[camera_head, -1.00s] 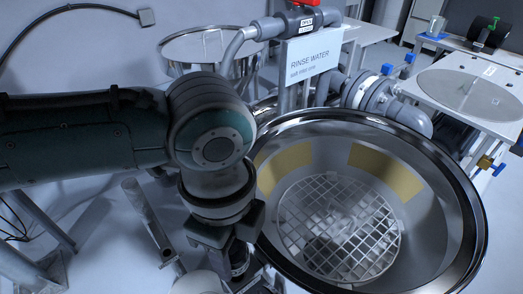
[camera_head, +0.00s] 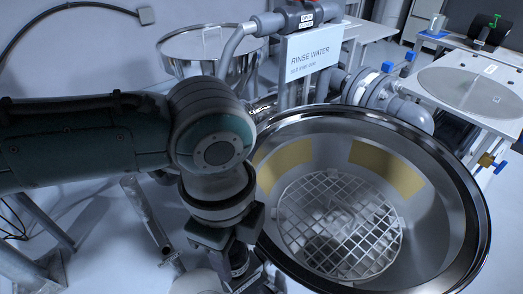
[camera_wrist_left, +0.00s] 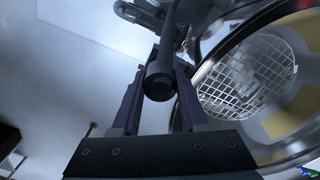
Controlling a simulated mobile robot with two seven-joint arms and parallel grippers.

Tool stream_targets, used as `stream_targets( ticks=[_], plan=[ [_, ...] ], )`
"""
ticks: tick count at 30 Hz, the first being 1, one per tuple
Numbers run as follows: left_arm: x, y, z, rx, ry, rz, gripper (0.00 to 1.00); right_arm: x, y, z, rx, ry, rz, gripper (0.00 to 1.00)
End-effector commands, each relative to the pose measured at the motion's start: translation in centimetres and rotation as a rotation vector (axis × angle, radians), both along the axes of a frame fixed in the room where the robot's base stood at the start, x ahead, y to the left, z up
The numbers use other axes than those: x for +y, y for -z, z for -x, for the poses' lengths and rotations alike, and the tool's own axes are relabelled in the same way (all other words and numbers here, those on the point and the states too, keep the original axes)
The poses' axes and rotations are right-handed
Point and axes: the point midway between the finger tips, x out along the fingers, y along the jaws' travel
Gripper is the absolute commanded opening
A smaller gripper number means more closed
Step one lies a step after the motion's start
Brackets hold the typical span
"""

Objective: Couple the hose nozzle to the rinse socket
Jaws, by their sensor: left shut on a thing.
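My left gripper (camera_head: 245,280) hangs low beside the left rim of the steel hopper, partly cut off by the bottom edge of the head view. In the left wrist view, my left gripper (camera_wrist_left: 161,72) is shut on the hose nozzle (camera_wrist_left: 160,82), a dark cylinder between its two fingers. The nozzle's far end merges with dark shapes, so I cannot tell whether it touches anything. I cannot make out the rinse socket for certain. My right gripper is not in view.
The hopper (camera_head: 467,190) has a wide shiny rim and a white grid (camera_head: 340,225) inside. Behind it stand a "RINSE WATER" sign (camera_head: 312,52), grey pipework (camera_head: 368,90) and a steel vessel (camera_head: 185,45). A table with a round plate (camera_head: 470,90) is at right.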

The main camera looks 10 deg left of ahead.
Motion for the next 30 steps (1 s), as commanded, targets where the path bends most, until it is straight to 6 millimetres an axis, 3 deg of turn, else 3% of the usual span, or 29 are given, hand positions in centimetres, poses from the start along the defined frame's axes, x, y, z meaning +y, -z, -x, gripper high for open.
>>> stream_targets(
  ticks=[30],
  plan=[
    [0.0,2.1,0.0,-0.001,0.001,0.001,0.0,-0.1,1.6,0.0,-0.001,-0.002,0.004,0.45]
  ],
)
